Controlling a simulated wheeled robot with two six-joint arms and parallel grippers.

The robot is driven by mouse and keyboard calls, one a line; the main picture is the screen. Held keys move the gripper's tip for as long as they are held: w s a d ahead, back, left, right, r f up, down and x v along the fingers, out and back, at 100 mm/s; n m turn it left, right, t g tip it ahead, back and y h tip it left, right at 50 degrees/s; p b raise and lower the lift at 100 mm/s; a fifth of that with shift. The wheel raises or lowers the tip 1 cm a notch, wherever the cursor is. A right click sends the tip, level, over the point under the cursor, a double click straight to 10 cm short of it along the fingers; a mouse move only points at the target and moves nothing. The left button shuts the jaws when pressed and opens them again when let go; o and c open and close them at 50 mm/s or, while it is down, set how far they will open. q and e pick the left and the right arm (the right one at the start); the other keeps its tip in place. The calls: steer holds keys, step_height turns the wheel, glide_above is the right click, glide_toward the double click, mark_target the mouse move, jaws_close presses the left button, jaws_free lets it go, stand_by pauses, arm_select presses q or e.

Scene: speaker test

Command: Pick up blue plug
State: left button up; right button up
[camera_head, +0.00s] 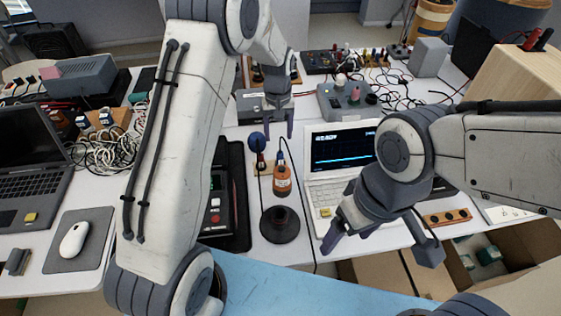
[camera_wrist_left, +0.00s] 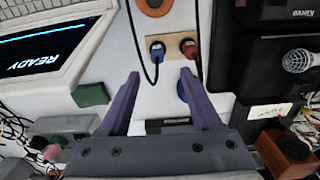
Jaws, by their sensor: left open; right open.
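The blue plug (camera_wrist_left: 157,48) stands in a small wooden block (camera_wrist_left: 173,41) in the left wrist view, with a black cable running from it. A red plug (camera_wrist_left: 189,47) stands beside it in the same block. My left gripper (camera_wrist_left: 160,74) is open and empty, its two purple fingers pointing toward the block, with the plug between their lines and beyond the tips. My right gripper (camera_head: 380,244) is open and empty in front of the white laptop.
A blue round-headed object (camera_head: 257,141) is close to my left fingers. The white laptop (camera_head: 326,194) is to the right, a black case (camera_head: 232,205) to the left.

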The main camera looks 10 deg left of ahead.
mark_target(280, 152)
arm_select(q)
steer(key=f, duration=0.5)
steer(key=shift+w+f+p, duration=0.25)
steer(key=shift+w+p, duration=0.05)
steer(key=shift+d+f+p, duration=0.2)
steer(key=shift+f+p, duration=0.5)
steer(key=shift+f, duration=2.05)
steer(key=shift+c, duration=0.3)
jaws_close()
